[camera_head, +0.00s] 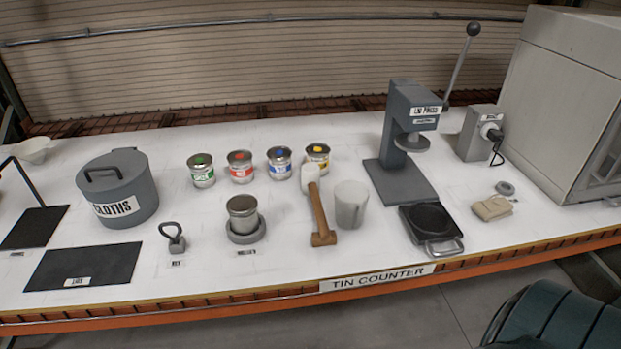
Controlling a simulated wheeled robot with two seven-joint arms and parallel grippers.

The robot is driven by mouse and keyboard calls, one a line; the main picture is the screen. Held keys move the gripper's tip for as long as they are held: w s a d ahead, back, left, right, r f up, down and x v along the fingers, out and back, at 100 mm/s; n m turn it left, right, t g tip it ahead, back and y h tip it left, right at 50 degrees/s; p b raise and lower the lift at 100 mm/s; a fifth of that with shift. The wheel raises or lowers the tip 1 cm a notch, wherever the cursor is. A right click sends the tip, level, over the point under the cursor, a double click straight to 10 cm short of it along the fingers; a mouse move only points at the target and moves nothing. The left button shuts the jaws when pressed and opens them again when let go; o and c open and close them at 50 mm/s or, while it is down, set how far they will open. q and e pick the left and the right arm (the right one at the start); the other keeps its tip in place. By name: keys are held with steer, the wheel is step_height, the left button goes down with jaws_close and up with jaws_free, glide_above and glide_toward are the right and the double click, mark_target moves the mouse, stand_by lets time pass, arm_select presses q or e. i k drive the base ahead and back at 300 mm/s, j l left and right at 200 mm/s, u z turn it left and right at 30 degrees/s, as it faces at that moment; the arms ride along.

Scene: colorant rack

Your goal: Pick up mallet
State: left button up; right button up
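The mallet (319,212) lies on the white counter near the middle. It has a pale head at the far end and a brown wooden handle pointing toward the front edge, ending in a wider brown block. Its head lies just in front of the yellow-marked tin, and a grey-white cup stands close to its right. Neither of my grippers shows in the head view.
Several colour-marked tins (240,168) stand behind the mallet. The grey cup (350,205) is on its right; a metal tin (242,212) on a round base is on its left. A lid press (405,140) stands further right. The counter's front edge (200,308) is labelled.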

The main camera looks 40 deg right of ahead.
mark_target(309, 171)
steer(key=z, duration=1.15)
